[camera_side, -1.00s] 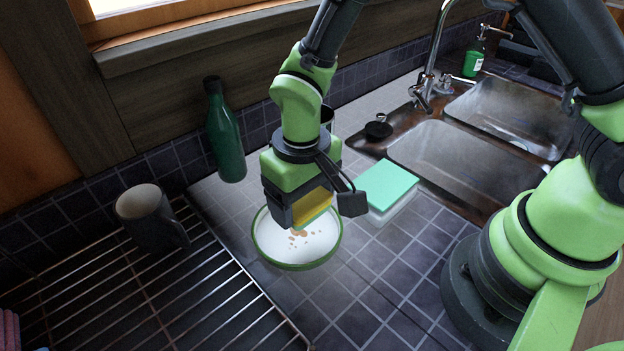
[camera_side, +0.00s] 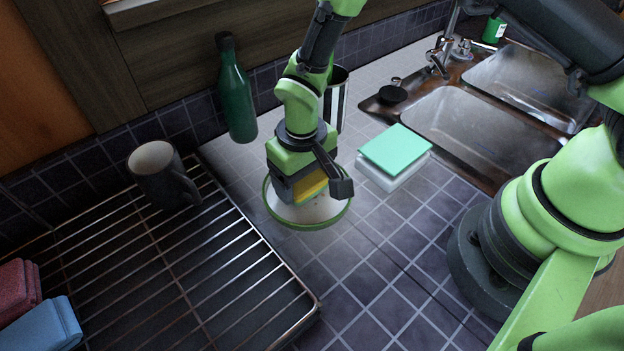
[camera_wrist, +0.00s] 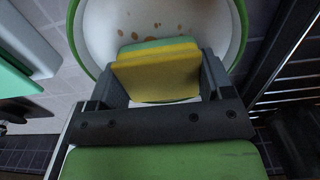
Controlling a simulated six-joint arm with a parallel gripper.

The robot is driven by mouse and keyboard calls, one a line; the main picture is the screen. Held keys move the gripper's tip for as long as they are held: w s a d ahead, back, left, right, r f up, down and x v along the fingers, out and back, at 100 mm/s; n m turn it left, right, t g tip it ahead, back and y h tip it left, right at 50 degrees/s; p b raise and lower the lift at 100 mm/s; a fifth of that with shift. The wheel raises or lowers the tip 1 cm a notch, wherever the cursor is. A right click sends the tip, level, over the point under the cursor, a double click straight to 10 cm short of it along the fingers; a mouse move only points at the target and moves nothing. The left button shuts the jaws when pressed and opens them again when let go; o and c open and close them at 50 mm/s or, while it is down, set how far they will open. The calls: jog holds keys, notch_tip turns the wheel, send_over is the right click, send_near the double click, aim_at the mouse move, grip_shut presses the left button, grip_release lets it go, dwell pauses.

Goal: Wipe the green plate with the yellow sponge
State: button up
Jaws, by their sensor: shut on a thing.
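The plate (camera_side: 283,212) is white with a green rim and lies on the tiled counter. In the wrist view, brown spots show on the white plate (camera_wrist: 97,25) beyond the sponge. My gripper (camera_side: 312,189) is shut on the yellow sponge (camera_side: 308,188), over the plate. The sponge also shows in the wrist view (camera_wrist: 158,75), with a green layer along its far edge, between the fingers of my gripper (camera_wrist: 160,82). The sponge is at or very close to the plate's surface; I cannot tell whether it touches. My gripper hides part of the plate.
A wire rack (camera_side: 150,270) lies left of the plate, with a grey mug (camera_side: 157,176) on it. A green bottle (camera_side: 237,100) and a striped canister (camera_side: 337,100) stand behind. A teal-lidded box (camera_side: 395,150) is close on the right, before the sink (camera_side: 470,130).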

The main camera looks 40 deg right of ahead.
aim_at(314, 187)
jog(key=shift+w, duration=0.45)
jog(key=shift+s+r, duration=0.1)
jog(key=shift+s, duration=1.45)
jog(key=shift+s+r, duration=0.25)
jog(key=shift+r, duration=0.4)
notch_tip(314, 187, up, 6)
jog(key=shift+r, duration=0.2)
jog(key=shift+f, duration=0.2)
